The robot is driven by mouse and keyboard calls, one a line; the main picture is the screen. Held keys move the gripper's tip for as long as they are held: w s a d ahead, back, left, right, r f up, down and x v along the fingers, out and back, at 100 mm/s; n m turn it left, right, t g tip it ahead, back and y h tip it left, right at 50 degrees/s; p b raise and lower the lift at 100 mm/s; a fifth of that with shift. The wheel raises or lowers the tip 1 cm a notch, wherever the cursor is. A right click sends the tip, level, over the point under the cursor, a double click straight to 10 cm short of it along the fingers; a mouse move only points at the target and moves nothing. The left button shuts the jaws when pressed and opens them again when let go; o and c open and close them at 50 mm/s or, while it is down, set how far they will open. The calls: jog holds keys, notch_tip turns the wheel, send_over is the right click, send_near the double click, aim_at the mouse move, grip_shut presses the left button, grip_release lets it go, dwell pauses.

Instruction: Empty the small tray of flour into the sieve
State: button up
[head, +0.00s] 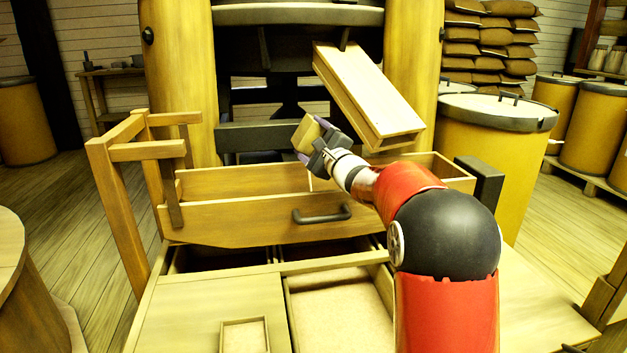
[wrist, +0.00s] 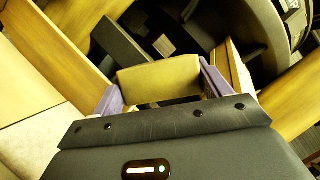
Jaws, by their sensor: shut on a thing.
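My gripper (head: 311,139) is shut on a small tan wooden thing (head: 304,132), which looks like the small tray, tipped over. In the wrist view this tray (wrist: 158,76) sits between the two purple fingers and shows a plain tan face. Its inside is hidden, so I cannot tell whether flour is in it. My gripper is above the open wooden box with a dark front handle, which looks like the sieve (head: 250,221). No flour is seen falling. The sieve's floor is mostly hidden behind its front wall and my arm.
A slanted wooden chute (head: 366,92) hangs close above my gripper. A wooden post frame (head: 122,175) stands at left. Below the sieve is a bench with a pale-floored compartment (head: 345,318) and a small rimmed frame (head: 245,336). A yellow barrel (head: 490,150) stands at right.

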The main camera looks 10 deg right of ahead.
jog(key=shift+d+m+t+b, duration=0.2)
jog(key=shift+m+t+b, duration=0.1)
jog(key=shift+m+b, duration=0.25)
dwell(0.4)
